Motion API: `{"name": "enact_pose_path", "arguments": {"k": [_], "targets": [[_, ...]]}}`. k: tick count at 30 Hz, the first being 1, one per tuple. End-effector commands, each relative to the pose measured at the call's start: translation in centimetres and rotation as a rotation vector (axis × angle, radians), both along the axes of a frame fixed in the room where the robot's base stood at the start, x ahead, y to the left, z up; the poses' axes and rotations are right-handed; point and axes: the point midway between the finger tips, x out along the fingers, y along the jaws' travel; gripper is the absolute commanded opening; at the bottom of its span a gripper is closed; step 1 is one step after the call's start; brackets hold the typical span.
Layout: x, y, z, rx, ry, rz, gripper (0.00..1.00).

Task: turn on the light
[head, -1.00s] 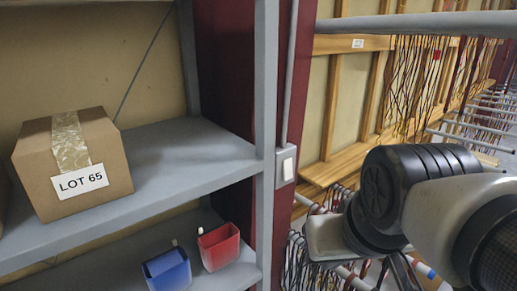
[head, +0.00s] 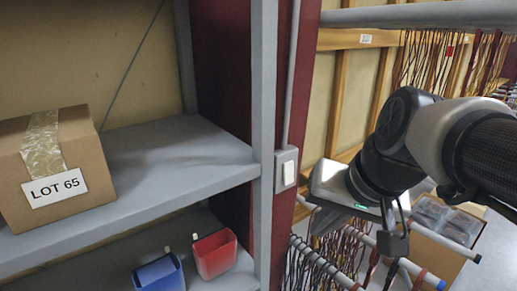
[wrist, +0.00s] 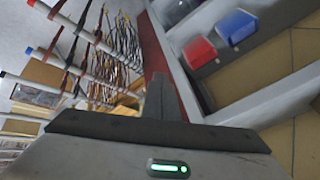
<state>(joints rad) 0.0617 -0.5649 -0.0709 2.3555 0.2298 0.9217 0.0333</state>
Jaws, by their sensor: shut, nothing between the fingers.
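The light switch (head: 287,171) is a white rocker in a grey box. It is fixed to the dark red post beside the grey shelf upright, right of the shelves in the head view. My gripper (head: 398,243) is to the right of the switch and lower, apart from it, with its fingers pointing down. In the wrist view the fingers (wrist: 162,98) are together and hold nothing. I cannot make out the switch in the wrist view.
A carton marked LOT 65 (head: 57,165) stands on the upper shelf (head: 170,165). A blue bin (head: 160,274) and a red bin (head: 214,254) are on the lower shelf. Rails with hanging cables (head: 320,262) and an open box (head: 440,232) lie around my gripper.

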Motion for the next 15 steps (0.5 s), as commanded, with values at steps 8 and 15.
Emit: {"name": "enact_pose_path", "arguments": {"k": [8, 15], "targets": [[11.0, -3.9, 1.0, 0.449, 0.034, -0.382, 0.0], [14.2, -6.7, 1.5, 0.603, 0.035, -0.548, 0.0]]}}
